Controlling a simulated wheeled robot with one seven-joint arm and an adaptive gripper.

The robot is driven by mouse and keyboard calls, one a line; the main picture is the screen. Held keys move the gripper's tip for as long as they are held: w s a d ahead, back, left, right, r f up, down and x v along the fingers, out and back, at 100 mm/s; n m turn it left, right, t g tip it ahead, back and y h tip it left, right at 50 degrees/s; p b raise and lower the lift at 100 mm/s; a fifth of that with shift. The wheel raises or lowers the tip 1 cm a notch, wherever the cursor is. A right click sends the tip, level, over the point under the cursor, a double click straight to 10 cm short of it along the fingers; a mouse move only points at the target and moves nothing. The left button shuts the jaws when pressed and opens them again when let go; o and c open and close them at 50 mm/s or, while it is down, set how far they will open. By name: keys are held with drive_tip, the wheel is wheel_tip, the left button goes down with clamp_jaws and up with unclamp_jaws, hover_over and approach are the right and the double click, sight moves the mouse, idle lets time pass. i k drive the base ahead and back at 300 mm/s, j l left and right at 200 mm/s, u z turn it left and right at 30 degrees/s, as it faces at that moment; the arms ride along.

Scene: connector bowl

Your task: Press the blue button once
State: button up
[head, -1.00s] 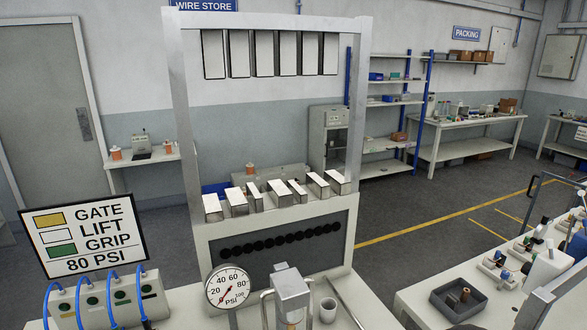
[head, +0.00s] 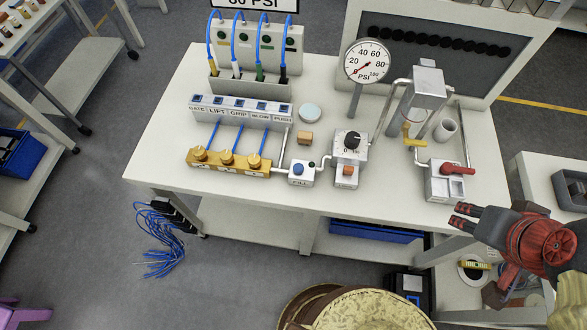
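The blue button (head: 298,168) is a small round cap on top of a small white box labelled FILL (head: 301,179), near the front edge of the workbench in the head view. The button is uncovered and nothing touches it. My gripper (head: 479,255) is at the right, off the bench's front right corner and well away from the button. Its dark fingers point left and look spread apart. I see nothing held between them.
A gold manifold (head: 228,163) stands left of the box. A dial unit with an orange button (head: 347,171) stands just right of it. A pressure gauge (head: 367,62) reads near zero. A red-handled valve (head: 452,168) sits between my gripper and the box.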

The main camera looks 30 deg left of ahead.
sight(298, 168)
drive_tip(key=u, duration=1.5)
